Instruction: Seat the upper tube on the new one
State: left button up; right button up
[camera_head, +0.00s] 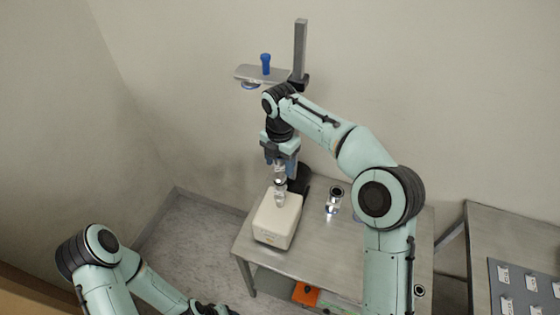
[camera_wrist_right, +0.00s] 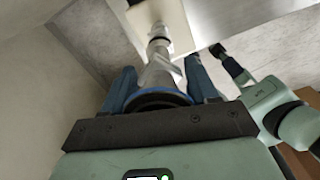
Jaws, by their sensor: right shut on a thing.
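My right gripper (camera_head: 280,160) points down over the beige pump box (camera_head: 275,222) and is shut on the upper tube (camera_head: 280,169), a shiny metal piece. Directly below it, a shiny new tube (camera_head: 279,198) stands on top of the box. In the right wrist view the upper tube (camera_wrist_right: 160,76), with a blue ring at its near end, lies between the blue fingers. Its far end lines up with the lower fitting (camera_wrist_right: 158,34); whether they touch I cannot tell. My left gripper (camera_head: 212,309) is at the bottom edge, partly cut off, and its jaws are unclear.
Another shiny tube piece (camera_head: 333,200) stands on the metal table (camera_head: 318,243) right of the box. Behind my right arm rises a grey post (camera_head: 300,48) with a bracket and blue knob (camera_head: 265,63). A second table (camera_head: 493,235) with a grey panel is at right.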

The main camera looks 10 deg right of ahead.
jog(key=shift+f, duration=0.55)
dwell(0.9)
jog(key=o, duration=1.2)
notch_tip(320, 180, up, 13)
jog(key=shift+r, duration=0.2)
dwell(0.4)
